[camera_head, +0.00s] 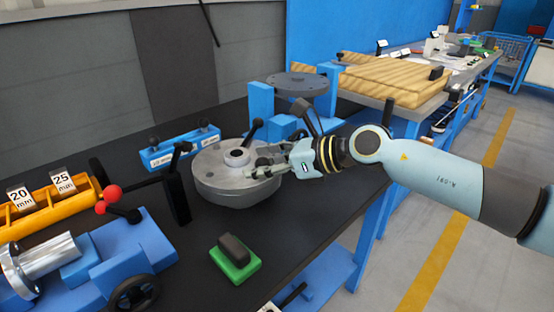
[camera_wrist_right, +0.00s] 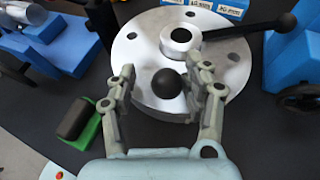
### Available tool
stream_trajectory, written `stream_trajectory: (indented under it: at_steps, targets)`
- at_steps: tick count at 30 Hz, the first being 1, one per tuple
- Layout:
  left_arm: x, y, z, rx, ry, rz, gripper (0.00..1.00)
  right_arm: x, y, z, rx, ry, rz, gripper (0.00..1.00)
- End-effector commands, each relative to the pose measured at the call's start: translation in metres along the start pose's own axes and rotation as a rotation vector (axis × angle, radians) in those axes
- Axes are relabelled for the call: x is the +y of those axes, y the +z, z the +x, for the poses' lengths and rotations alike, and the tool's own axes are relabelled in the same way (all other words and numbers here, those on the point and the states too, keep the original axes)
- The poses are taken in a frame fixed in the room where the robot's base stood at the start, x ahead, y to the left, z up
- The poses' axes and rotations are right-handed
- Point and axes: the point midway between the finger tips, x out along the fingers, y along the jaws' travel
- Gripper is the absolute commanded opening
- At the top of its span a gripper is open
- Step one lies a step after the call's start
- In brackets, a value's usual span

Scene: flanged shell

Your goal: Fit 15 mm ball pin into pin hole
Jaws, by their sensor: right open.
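The round grey metal flanged shell (camera_head: 222,190) stands on the dark bench; its flange (camera_wrist_right: 140,60) with several small holes fills the upper middle of the right wrist view. A black ball head (camera_wrist_right: 167,82), seemingly a ball pin, sits between my right fingers over the near part of the flange. Its shaft is hidden, so I cannot tell its size or whether it is in a hole. In the head view the right gripper (camera_head: 264,166) is at the shell's right side. My left gripper is not in view.
A black lever (camera_wrist_right: 250,30) reaches right from the shell's central hub. A blue labelled rack (camera_head: 180,150) stands behind the shell. A green block with a dark top (camera_head: 234,262) lies in front. A blue vise-like device (camera_head: 110,255) and yellow rack (camera_head: 45,215) stand left.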

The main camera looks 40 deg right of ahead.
Motion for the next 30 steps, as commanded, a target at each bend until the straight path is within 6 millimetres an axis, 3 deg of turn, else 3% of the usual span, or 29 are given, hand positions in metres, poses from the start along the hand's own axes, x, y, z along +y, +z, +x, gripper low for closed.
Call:
stream_trajectory:
  at_steps: [15,21,30]
  targets:
    - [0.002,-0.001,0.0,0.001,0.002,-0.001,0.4,0.001,-0.001,-0.09,0.008,0.005,-0.008,0.52]
    - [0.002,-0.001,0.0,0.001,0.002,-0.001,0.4,0.0,-0.001,-0.108,0.005,0.0,-0.007,0.52]
    - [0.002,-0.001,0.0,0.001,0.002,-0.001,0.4,0.001,0.001,-0.115,-0.002,0.002,-0.001,0.52]
